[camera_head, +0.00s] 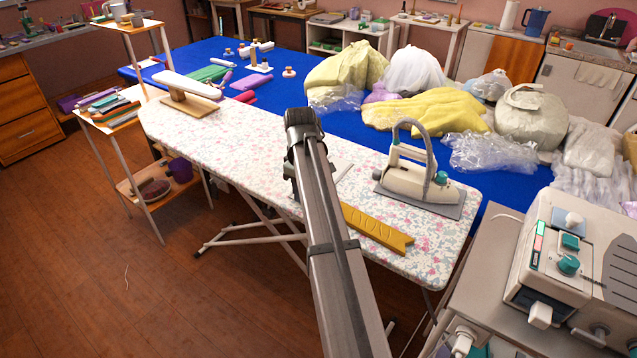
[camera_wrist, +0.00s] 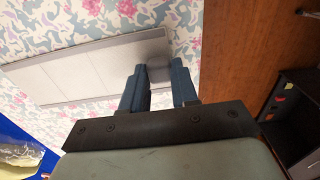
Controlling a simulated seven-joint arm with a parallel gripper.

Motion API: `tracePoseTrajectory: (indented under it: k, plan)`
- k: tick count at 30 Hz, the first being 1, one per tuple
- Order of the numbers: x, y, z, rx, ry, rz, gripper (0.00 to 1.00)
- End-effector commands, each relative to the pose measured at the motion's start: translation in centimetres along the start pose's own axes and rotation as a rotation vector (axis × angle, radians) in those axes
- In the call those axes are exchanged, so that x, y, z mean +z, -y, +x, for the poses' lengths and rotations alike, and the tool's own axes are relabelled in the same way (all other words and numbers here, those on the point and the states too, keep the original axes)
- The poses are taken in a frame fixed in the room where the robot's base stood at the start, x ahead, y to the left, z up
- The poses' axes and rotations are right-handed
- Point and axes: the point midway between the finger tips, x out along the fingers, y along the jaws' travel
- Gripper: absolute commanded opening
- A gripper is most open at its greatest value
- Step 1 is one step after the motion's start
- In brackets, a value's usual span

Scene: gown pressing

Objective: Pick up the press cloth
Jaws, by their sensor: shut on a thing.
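The press cloth (camera_wrist: 80,72) is a flat, pale grey-white rectangle with fold lines and a darker grey border in the wrist view. It lies over the flowered ironing board; whether it touches the board all along is unclear. In the head view a pale part of it (camera_head: 342,169) shows just right of my wrist. My gripper (camera_wrist: 159,86) has its two blue-grey fingers on either side of a grey piece at the cloth's near end, and is shut on it. In the head view my arm hides the fingertips.
The ironing board (camera_head: 255,150) also bears an iron (camera_head: 412,180) on a grey pad, a yellow ruler-like piece (camera_head: 375,228) beside my arm, and a small sleeve board (camera_head: 187,87) at the far left. Yellow cloth and bagged bundles lie on the blue table (camera_head: 330,125) behind.

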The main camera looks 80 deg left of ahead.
Motion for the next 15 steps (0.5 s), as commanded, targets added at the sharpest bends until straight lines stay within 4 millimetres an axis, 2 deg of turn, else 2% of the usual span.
tracePoseTrajectory:
  k: [8,15]
  plan:
    - [0.0,0.0,-0.9,0.001,0.0,0.0,0.0]
    - [-0.1,-0.1,-4.8,0.002,-0.002,0.0,0.0]
